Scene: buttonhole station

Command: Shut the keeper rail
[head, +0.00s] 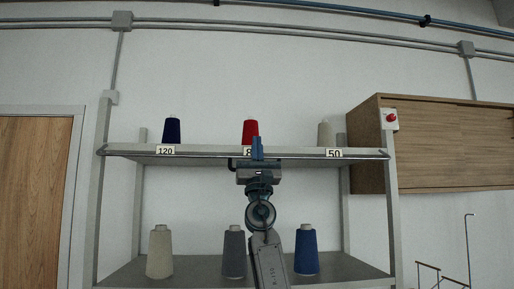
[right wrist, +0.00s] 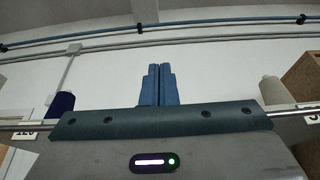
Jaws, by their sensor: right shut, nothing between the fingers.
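The keeper rail (head: 205,155) is a thin metal bar running along the front edge of the upper shelf (head: 130,148). I cannot tell whether it is fully shut. It also shows in the right wrist view (right wrist: 15,128), either side of my gripper body. My right gripper (head: 257,148) is in front of the shelf's middle, blue fingers pointing up and pressed together, empty. The fingers show in the right wrist view too (right wrist: 158,85). The gripper hides the rail's middle and part of a number label; contact with the rail cannot be told. My left gripper is not in view.
Dark blue (head: 172,131), red (head: 250,131) and pale (head: 325,134) thread cones stand on the upper shelf. Cream, grey and blue cones stand on the lower shelf (head: 205,268). A wooden cabinet (head: 440,140) and red button (head: 390,117) are at right.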

